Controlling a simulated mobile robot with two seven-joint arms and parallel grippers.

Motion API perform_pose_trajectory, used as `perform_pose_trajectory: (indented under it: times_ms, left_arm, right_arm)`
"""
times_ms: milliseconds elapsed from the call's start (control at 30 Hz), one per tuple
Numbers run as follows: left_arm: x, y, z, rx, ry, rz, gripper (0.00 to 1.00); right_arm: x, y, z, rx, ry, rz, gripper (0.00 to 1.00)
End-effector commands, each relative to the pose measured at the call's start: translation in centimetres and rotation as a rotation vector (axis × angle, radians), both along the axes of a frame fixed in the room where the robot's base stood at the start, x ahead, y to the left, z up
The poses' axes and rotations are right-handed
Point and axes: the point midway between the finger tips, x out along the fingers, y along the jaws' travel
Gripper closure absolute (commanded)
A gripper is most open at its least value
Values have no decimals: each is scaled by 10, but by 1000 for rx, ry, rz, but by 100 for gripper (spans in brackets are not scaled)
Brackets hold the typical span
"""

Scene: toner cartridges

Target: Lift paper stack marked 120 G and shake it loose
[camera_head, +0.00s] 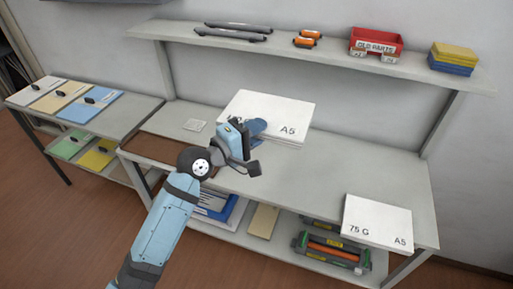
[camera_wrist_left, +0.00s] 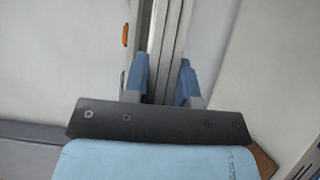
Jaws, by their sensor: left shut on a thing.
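A white paper stack (camera_head: 262,104) marked A5 is at the back middle of the worktable. My left gripper (camera_head: 257,128) is at its front edge and shut on it, covering the part where a weight mark might be, so I cannot read 120 G. Its front right edge shows slightly offset layers. I cannot tell whether it is raised. In the left wrist view my blue fingers (camera_wrist_left: 162,82) are on either side of narrow pale edges. A second white stack (camera_head: 377,222), marked 75 G and A5, lies at the table's front right corner. My right gripper is not in view.
A wall shelf (camera_head: 330,58) above holds dark tubes, orange rollers, a red bin (camera_head: 376,41) and yellow and blue boxes. Folders lie on the left table (camera_head: 128,118). A cartridge (camera_head: 331,252) is below. The worktable (camera_head: 330,178) is clear between the stacks.

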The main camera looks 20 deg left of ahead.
Motion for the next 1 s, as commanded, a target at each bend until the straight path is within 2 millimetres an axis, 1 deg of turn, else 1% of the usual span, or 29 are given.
perform_pose_trajectory:
  times_ms: [33, 67, 100, 133, 167, 200, 233, 267, 300, 333, 400, 433, 467, 500, 533, 567, 600, 667, 1000]
  left_arm:
    - [-2, 1, -54, 16, 45, -4, 100]
    - [-2, 1, -63, 14, 41, -3, 100]
    - [-1, 0, -52, 9, 25, -3, 100]
    - [0, 0, -27, 3, 14, -1, 100]
    - [0, 0, -7, 3, 9, -1, 100]
    - [-1, 0, -3, 6, 18, -1, 100]
    - [-1, 0, -22, 11, 34, -3, 100]
    - [-2, 1, -48, 14, 43, -2, 100]
    - [-1, 1, -63, 14, 41, -3, 100]
    - [-1, 1, -59, 11, 31, -3, 100]
    - [0, 0, -7, 2, 8, -1, 100]
    - [-1, 0, -1, 4, 14, -1, 100]
    - [-1, 0, -14, 9, 29, -3, 100]
    - [-2, 1, -48, 14, 43, -2, 100]
    - [-2, 1, -62, 15, 43, -4, 100]
    - [-1, 1, -65, 13, 37, -3, 100]
    - [-1, 0, -59, 9, 29, -2, 100]
    - [-1, 1, -57, 9, 26, -2, 100]
    - [-1, 0, -58, 9, 26, -2, 100]
  right_arm:
    - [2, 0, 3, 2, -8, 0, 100]
    - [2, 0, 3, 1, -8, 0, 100]
    - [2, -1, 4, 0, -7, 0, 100]
    - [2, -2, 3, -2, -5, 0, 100]
    - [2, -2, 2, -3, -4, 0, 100]
    - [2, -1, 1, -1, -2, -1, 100]
    - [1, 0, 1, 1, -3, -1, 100]
    - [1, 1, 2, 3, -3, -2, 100]
    - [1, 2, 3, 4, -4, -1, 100]
    - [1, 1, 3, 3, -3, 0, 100]
    - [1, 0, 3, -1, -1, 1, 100]
    - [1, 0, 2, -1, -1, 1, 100]
    - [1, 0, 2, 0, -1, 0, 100]
    - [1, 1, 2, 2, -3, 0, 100]
    - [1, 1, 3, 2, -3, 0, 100]
    - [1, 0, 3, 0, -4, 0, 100]
    - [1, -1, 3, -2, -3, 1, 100]
    - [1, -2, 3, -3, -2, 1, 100]
    - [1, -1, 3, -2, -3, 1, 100]
